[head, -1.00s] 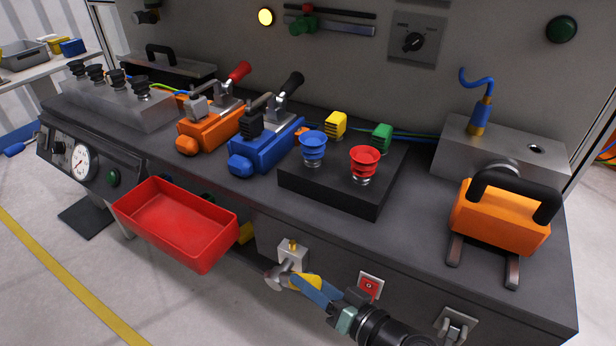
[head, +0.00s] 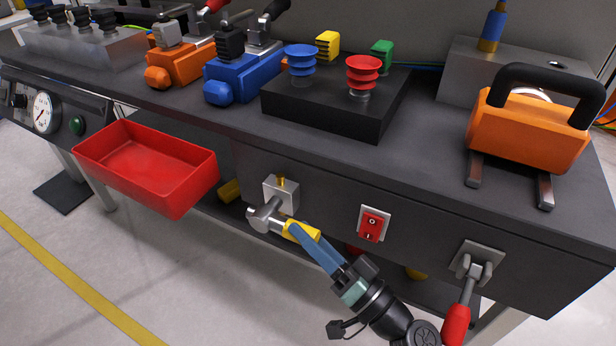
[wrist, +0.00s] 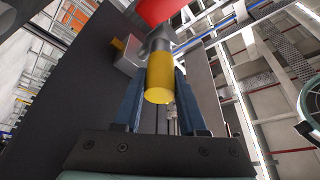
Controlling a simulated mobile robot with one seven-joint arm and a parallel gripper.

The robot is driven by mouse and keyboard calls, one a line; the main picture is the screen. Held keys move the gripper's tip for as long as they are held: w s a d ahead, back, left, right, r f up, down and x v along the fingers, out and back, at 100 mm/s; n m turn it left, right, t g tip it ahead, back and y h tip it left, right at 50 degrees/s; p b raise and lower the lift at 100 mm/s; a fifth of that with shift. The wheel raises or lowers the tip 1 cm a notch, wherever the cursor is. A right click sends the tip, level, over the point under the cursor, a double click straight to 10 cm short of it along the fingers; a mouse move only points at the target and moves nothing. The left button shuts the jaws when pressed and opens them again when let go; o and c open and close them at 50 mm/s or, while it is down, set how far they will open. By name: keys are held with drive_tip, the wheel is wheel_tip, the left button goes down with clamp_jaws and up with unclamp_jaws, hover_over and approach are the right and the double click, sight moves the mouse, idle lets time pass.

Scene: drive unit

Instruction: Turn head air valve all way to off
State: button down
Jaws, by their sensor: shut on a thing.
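The air valve is a silver block (head: 281,194) with a brass pin on the dark front panel of the bench. Its silver lever (head: 264,216) ends in a yellow handle (head: 299,232) pointing toward the lower right. My gripper (head: 306,237) has its blue fingers shut on the yellow handle. In the wrist view the yellow handle (wrist: 160,80) sits between the two blue fingers of my gripper (wrist: 160,90), with the silver lever beyond it. The fingers hide part of the handle in the head view.
A red bin (head: 150,165) hangs left of the valve. A red switch (head: 373,224) and a red-handled lever (head: 460,318) are on the panel to the right. An orange tool (head: 525,125) and a black block (head: 335,105) with suction cups stand on the bench top.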

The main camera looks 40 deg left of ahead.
idle(0.4)
drive_tip(key=shift+c, duration=2.4)
unclamp_jaws()
wheel_tip(320, 180, up, 10)
drive_tip(key=p, duration=0.4)
